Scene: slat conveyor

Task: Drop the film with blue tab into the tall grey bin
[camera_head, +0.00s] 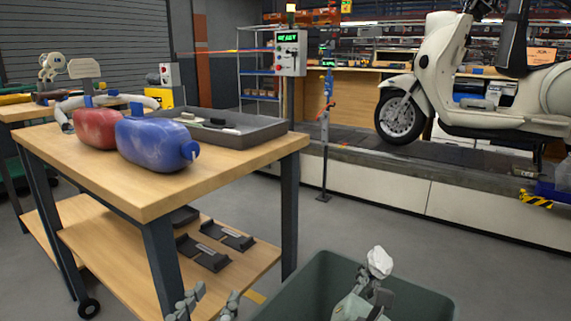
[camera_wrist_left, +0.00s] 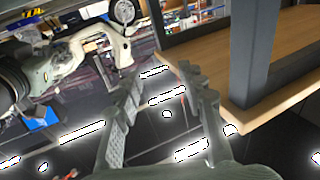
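The tall grey bin (camera_head: 425,296) stands at the bottom of the head view, right of the workbench. A crumpled white piece (camera_head: 379,262), which looks like film, shows above the bin's opening; I see no blue tab on it. My right gripper (camera_head: 378,279) reaches up over the bin with its fingers closed on this piece. My left gripper (camera_head: 208,295) is low in front of the bench, left of the bin. In the left wrist view (camera_wrist_left: 160,75) its fingers are apart with nothing between them.
The wooden workbench (camera_head: 215,180) holds a red tank (camera_head: 97,128), a blue tank (camera_head: 152,146) and a grey tray (camera_head: 258,131) with dark parts. Its lower shelf (camera_head: 130,266) carries black parts. A cream scooter (camera_head: 440,70) is on the conveyor (camera_head: 365,160) behind. Open floor lies between.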

